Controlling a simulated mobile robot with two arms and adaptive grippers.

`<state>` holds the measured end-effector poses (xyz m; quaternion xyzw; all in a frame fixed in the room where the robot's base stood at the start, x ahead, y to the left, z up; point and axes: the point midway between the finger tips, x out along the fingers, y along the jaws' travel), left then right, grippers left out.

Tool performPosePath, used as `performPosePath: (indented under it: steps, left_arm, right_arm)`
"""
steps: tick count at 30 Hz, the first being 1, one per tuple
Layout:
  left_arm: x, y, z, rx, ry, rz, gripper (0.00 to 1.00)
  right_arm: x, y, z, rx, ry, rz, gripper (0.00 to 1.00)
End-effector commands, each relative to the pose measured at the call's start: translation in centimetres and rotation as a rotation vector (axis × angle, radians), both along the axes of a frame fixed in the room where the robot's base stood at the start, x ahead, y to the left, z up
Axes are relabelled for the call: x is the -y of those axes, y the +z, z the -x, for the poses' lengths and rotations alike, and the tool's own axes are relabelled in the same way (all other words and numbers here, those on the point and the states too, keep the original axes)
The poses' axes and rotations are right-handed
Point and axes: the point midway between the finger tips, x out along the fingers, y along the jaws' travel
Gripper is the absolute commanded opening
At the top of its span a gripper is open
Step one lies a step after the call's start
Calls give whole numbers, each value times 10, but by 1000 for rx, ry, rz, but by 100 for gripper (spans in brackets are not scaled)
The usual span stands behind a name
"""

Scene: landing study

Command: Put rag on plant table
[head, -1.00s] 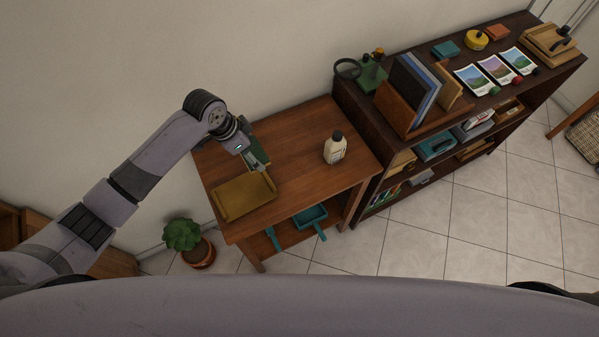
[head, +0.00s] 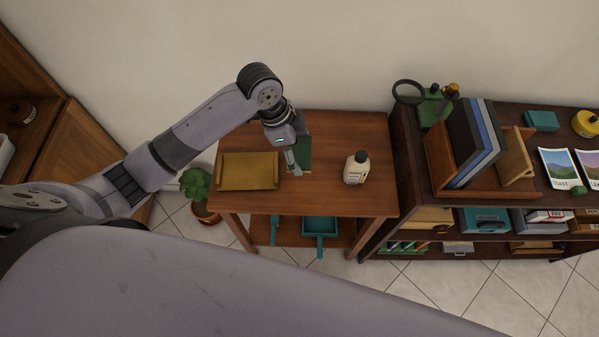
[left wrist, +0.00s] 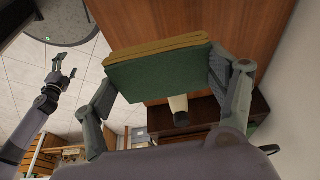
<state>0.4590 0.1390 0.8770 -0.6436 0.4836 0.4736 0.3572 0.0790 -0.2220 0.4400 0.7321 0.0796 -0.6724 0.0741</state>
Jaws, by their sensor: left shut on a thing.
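A folded green cloth with a tan edge, which looks like the rag (left wrist: 160,75), is between the fingers of my left gripper (left wrist: 172,82). In the head view the left gripper (head: 293,168) is over a wooden table (head: 330,200), and the green cloth (head: 304,150) shows beside it, partly hidden. I cannot tell whether the cloth touches the tabletop. My right gripper (left wrist: 65,70) shows in the left wrist view, with its fingers apart and empty. No table with a plant on it is seen; a potted plant (head: 197,186) stands on the floor left of the table.
A tan tray-like item (head: 248,172) lies left of the gripper, and a white bottle (head: 356,168) stands to its right. A teal dustpan (head: 320,226) is on the lower shelf. A dark bookcase (head: 410,180) stands at right, wooden furniture (head: 85,140) at left.

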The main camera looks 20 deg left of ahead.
Motion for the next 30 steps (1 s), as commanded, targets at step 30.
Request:
performPosePath:
  steps: [30]
  left_arm:
    - [1, -121, 0, 1, -1, 1, 47]
  right_arm:
    - [14, 4, -8, 9, -4, 17, 72]
